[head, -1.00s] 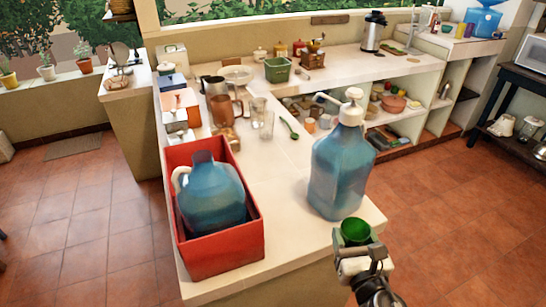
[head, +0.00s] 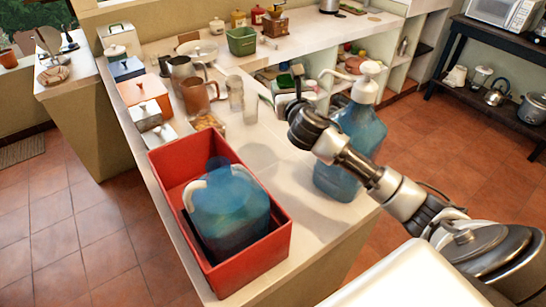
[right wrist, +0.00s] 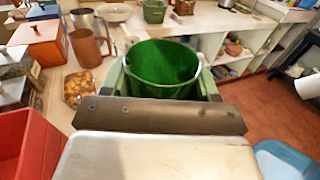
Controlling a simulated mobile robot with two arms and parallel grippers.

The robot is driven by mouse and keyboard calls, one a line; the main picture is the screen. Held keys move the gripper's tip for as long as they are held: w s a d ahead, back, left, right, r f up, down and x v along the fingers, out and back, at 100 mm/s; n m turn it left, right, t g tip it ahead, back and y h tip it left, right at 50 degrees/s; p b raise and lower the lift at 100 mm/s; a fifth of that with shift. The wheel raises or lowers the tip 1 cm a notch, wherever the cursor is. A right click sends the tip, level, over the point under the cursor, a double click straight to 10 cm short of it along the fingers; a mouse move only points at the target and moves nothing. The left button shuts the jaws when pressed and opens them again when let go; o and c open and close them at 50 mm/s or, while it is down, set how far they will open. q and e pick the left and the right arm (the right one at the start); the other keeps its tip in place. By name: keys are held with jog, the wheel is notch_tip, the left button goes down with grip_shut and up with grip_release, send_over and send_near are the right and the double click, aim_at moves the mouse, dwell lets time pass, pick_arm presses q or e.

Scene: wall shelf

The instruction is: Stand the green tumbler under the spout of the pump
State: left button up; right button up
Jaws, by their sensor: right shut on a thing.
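The green tumbler (right wrist: 162,68) is upright and open at the top between the fingers of my right gripper (right wrist: 163,85) in the right wrist view. In the head view my right gripper (head: 294,88) is held above the counter, left of the pump spout, and mostly hides the tumbler. The blue jug with the white pump (head: 368,78) stands on the counter partly behind my right arm. Its spout (head: 328,72) points left, towards my gripper. The jug's blue shoulder (right wrist: 285,160) shows at the lower right of the wrist view. My left gripper is not in view.
A red crate (head: 279,243) holding another blue jug (head: 230,215) stands at the counter's near left. Clear glasses (head: 236,92), a brown pitcher (head: 200,95) and canisters line the left side. The counter (head: 290,170) between crate and pump jug is bare.

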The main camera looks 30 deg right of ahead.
notch_tip(320, 180, down, 18)
jog(key=b, duration=0.3)
jog(key=shift+r, duration=0.25)
jog(key=shift+f, duration=0.1)
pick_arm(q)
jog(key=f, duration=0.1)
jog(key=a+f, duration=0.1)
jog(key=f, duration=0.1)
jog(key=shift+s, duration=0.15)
pick_arm(e)
jog(key=shift+f, duration=0.15)
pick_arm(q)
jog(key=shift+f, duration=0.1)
pick_arm(e)
jog(key=o, duration=0.7)
jog(key=shift+o, duration=0.2)
